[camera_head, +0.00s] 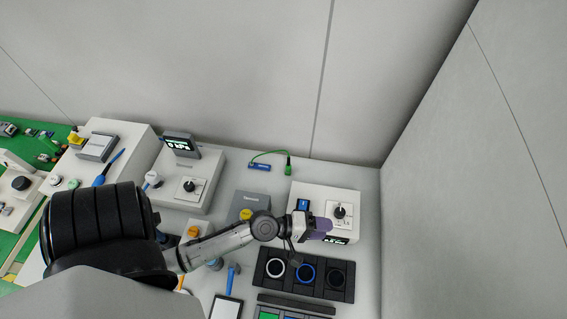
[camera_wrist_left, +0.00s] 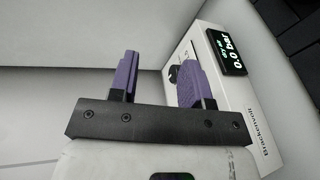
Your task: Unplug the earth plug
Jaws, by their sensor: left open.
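A green plug (camera_head: 288,168) on a green cable stands at the back of the bench. The cable arcs left to a small blue piece (camera_head: 259,167) lying there; I cannot tell what the plug is seated in. My left gripper (camera_head: 328,228) is well in front of the plug and to its right, over the front of a white box. In the left wrist view its two purple fingers (camera_wrist_left: 163,76) are apart with nothing held between them. The plug does not show in that view. My right gripper is not in view.
The white box (camera_head: 345,199) carries a knob; its display (camera_wrist_left: 222,50) reads 0.0 bar in the wrist view. A black tray (camera_head: 262,267) with rings lies in front. Other boxed devices (camera_head: 187,183) stand left. Walls close the back and right.

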